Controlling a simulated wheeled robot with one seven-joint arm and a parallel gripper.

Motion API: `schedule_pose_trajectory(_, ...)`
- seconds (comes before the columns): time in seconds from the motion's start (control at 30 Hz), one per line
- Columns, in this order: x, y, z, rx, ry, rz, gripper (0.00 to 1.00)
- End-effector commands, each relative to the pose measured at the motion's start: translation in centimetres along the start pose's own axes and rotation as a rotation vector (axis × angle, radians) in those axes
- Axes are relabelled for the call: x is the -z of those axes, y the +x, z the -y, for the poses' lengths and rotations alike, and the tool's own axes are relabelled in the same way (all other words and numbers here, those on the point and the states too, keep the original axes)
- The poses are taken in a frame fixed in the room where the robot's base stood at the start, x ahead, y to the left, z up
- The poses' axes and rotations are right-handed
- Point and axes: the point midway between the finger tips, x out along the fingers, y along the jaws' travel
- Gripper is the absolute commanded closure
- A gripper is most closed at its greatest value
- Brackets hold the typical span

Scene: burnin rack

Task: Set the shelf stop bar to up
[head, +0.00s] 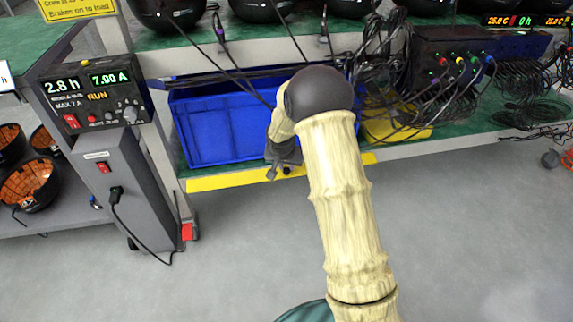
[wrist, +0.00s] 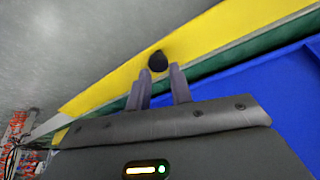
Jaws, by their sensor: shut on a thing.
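The yellow shelf stop bar (head: 228,181) runs along the front edge of the lower shelf, low, at the foot of the blue crate. In the wrist view the bar (wrist: 205,38) crosses diagonally, with a black knob (wrist: 157,62) on its face. My gripper (head: 281,173) is at the bar's front, near its middle. In the wrist view the two grey fingertips of my gripper (wrist: 160,70) are at either side of the knob, shut on it. My arm hides part of the bar in the head view.
The blue crate (head: 210,125) stands on the green shelf right behind the bar. A grey power unit (head: 125,175) with a cable stands to the left. Black cables (head: 395,75) hang at the right. The floor (head: 460,240) in front is clear.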

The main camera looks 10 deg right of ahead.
Motion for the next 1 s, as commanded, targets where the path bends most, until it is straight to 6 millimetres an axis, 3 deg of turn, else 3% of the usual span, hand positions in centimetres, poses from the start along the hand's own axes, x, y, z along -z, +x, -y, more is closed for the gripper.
schedule_pose_trajectory(0.6,0.01,-0.15,0.69,0.014,-0.004,-0.004,1.00)
schedule_pose_trajectory(0.63,0.00,-0.15,0.70,0.014,-0.005,-0.004,0.73)
schedule_pose_trajectory(0.7,0.01,-0.14,0.62,0.012,-0.004,-0.004,0.59)
schedule_pose_trajectory(1.0,0.04,-0.13,0.25,0.006,-0.001,-0.002,0.56)
